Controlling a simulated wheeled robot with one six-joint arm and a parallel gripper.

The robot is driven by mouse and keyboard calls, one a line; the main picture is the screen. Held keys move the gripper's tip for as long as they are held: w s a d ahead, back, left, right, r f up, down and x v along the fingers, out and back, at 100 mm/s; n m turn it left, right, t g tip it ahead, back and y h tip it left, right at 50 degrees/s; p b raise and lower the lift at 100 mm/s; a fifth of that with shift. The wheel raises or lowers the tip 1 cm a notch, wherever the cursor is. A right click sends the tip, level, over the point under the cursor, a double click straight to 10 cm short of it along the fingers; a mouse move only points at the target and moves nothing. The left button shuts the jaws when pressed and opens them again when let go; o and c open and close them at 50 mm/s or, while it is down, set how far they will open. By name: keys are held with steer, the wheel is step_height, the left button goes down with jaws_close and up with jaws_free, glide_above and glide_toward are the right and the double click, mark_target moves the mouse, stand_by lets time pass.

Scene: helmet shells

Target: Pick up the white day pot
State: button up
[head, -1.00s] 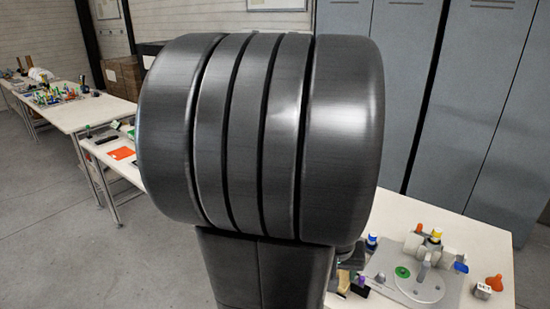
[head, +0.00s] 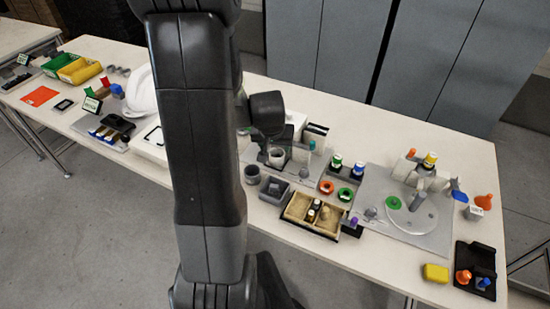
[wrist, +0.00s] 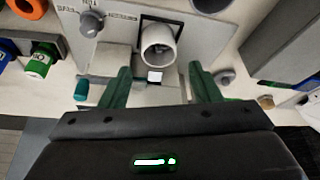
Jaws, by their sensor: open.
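A white pot (wrist: 158,46), open at the top, sits in a dark recess of a grey panel in the wrist view. In the head view my arm hides part of the bench, and my fingers are hard to make out.
A tan divided tray (head: 312,215) holds small bottles. Green-labelled bottle (wrist: 40,60) and teal peg (wrist: 82,90) lie left in the wrist view. A turntable fixture (head: 412,215) stands right.

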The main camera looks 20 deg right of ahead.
mark_target(277, 154)
steer(key=b+x, duration=0.1)
steer(key=x, duration=0.8)
steer(key=shift+d+b, duration=0.15)
steer(key=shift+b, duration=0.25)
steer(key=shift+r, duration=0.1)
steer(key=c, duration=0.7)
steer(key=shift+c, duration=0.2)
steer(key=shift+r, duration=0.2)
